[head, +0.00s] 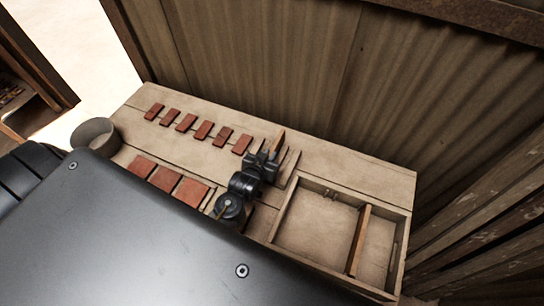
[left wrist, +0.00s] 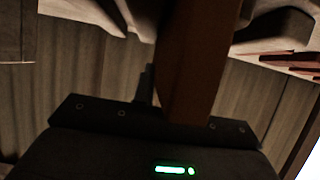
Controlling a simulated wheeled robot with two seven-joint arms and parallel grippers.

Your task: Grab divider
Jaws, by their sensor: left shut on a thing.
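My left gripper (head: 270,156) is above the bench, just left of the wooden tray. It is shut on a brown wooden divider (head: 278,141), whose end sticks up past the fingers. The same divider (left wrist: 190,65) stands large between the jaws in the left wrist view, and its far end is cut off by the frame. A second divider (head: 358,240) stands across the inside of the tray (head: 290,205), toward its right end. My right gripper is not in view.
Several small red tiles (head: 204,130) lie in a row along the back of the bench (head: 345,175). Larger red tiles (head: 166,178) lie nearer the front. A round container (head: 94,133) stands at the left end. A corrugated wall (head: 270,60) rises behind the bench.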

